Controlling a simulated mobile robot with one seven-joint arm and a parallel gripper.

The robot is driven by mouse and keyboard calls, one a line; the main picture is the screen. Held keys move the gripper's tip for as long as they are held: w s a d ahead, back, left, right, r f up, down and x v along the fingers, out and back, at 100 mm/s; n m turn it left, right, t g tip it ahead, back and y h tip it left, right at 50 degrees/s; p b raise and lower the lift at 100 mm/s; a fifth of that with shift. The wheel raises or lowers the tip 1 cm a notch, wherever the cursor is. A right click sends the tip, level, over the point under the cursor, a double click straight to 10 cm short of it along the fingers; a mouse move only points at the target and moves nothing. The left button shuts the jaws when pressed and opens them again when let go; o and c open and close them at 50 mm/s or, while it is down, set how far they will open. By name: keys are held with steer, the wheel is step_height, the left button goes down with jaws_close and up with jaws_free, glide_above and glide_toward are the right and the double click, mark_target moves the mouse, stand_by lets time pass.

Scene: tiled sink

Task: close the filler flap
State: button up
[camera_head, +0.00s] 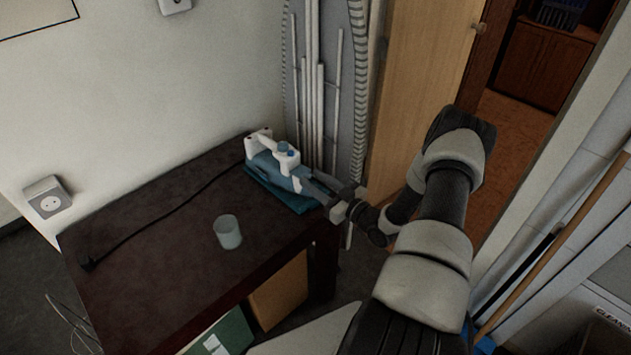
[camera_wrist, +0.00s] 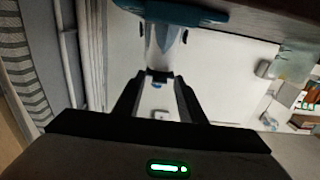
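A blue and white steam iron (camera_head: 275,165) lies on a teal mat (camera_head: 300,198) at the right back corner of the dark table. Its narrow front points towards my gripper (camera_head: 340,205), which is at the table's right edge. In the wrist view the iron's pale front (camera_wrist: 163,42) hangs from the top of the picture, just ahead of my fingertips (camera_wrist: 160,76).
A translucent cup (camera_head: 228,232) stands on the dark table (camera_head: 150,250). A black cord (camera_head: 170,212) runs from the iron to a plug at the left. An ironing board (camera_head: 325,80) leans against the wall behind, beside a wooden door (camera_head: 420,80).

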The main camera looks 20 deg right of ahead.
jaws_close()
steer(key=shift+f+b, duration=0.55)
steer(key=shift+b, duration=0.35)
steer(key=shift+f+t+b, duration=0.2)
steer(key=shift+t+b, duration=0.1)
steer(key=shift+b, duration=0.4)
steer(key=shift+t+b, duration=0.3)
steer(key=shift+b, duration=0.35)
steer(key=shift+r, duration=0.2)
steer(key=shift+o, duration=0.8)
jaws_free()
steer(key=v, duration=1.7)
steer(key=shift+s+d+f, duration=0.15)
steer(key=shift+d+f, duration=0.1)
